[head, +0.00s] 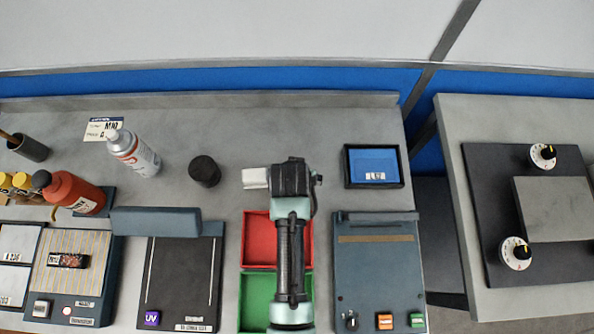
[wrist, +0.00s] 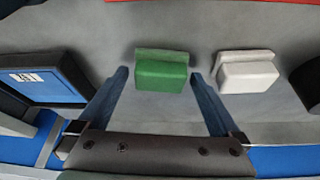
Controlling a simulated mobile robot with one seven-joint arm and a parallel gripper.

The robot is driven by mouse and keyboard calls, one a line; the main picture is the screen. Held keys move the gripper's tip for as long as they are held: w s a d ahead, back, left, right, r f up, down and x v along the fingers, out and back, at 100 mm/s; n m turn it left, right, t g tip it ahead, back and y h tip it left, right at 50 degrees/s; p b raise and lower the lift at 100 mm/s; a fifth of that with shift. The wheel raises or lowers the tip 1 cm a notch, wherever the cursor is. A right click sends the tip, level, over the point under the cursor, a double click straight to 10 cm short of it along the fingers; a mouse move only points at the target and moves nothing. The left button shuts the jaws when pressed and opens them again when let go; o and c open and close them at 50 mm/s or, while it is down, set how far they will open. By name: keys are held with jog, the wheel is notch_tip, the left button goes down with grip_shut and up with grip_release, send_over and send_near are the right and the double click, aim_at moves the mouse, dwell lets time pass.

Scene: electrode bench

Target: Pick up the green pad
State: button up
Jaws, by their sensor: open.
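The green pad (wrist: 162,76) is a small block lying on the grey bench in the wrist view. It sits between the tips of my gripper's two fingers (wrist: 158,82), with a visible gap on each side. My gripper is open and holds nothing. In the head view my gripper (head: 292,178) is over the bench behind the red tray, and it hides the green pad there. A white pad (wrist: 247,74) lies beside the green one, outside the fingers; it also shows in the head view (head: 255,178).
A red tray (head: 259,238) and a green tray (head: 257,300) lie under my arm. A blue-screened box (head: 373,166) stands right of the gripper. A black round container (head: 204,171) and a spray can (head: 134,153) stand to the left. A grey-blue device (head: 378,270) is at front right.

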jog(key=shift+f, duration=0.1)
jog(key=c, duration=1.3)
jog(key=shift+o, duration=0.2)
notch_tip(320, 180, up, 10)
jog(key=shift+r, duration=0.1)
